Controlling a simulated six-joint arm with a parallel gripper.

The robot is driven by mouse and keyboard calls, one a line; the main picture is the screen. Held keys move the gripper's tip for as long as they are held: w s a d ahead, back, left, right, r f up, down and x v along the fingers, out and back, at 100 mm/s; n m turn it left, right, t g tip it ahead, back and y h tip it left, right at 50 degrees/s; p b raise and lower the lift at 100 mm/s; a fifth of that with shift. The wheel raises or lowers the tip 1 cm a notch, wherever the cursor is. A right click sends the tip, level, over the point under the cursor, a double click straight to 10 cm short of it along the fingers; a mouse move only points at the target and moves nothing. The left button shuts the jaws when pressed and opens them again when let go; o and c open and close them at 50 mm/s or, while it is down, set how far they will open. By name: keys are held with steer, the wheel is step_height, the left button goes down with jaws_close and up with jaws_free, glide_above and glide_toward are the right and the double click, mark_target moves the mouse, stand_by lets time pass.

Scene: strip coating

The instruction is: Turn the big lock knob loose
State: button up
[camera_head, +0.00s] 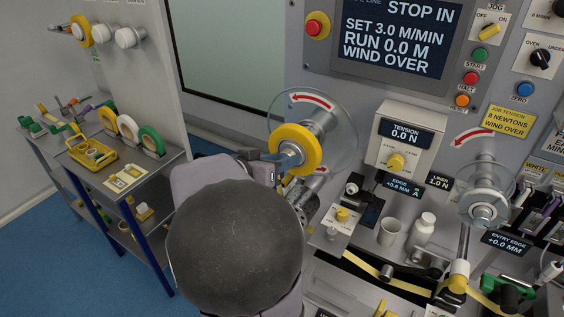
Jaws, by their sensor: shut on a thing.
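A yellow roll (308,136) sits on a spindle with a clear round disc (343,112) behind it, on the front of the grey machine. The big lock knob (291,153) is grey and sits at the roll's centre, partly hidden by my fingers. My gripper (281,157) comes in from the lower left and is shut on the knob. My round dark arm link hides the area below. A red curved arrow is printed above the spindle.
A second spindle with a clear disc (486,190) is at the right. A bench (160,168) with rolls and a yellow basket (92,155) is at the left.

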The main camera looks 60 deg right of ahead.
steer(key=n+g+h+b, duration=0.1)
steer(key=n+g+b, duration=0.1)
steer(key=n+b, duration=0.3)
steer(key=f+n+g+h+b, duration=0.1)
steer(key=n+h+b, duration=0.1)
steer(key=n+b, duration=0.3)
steer(key=n+g+h+b, duration=0.2)
steer(key=n+b, duration=0.3)
steer(key=n, duration=0.3)
steer(key=shift+w+f+g, duration=0.15)
steer(key=shift+w+g, duration=0.1)
steer(key=shift+g, duration=0.05)
steer(key=shift+h, duration=0.3)
stand_by(0.4)
steer(key=o, duration=1)
steer(key=shift+o, duration=0.2)
steer(key=shift+a, duration=0.1)
steer(key=b+v, duration=0.1)
steer(key=v, duration=0.6)
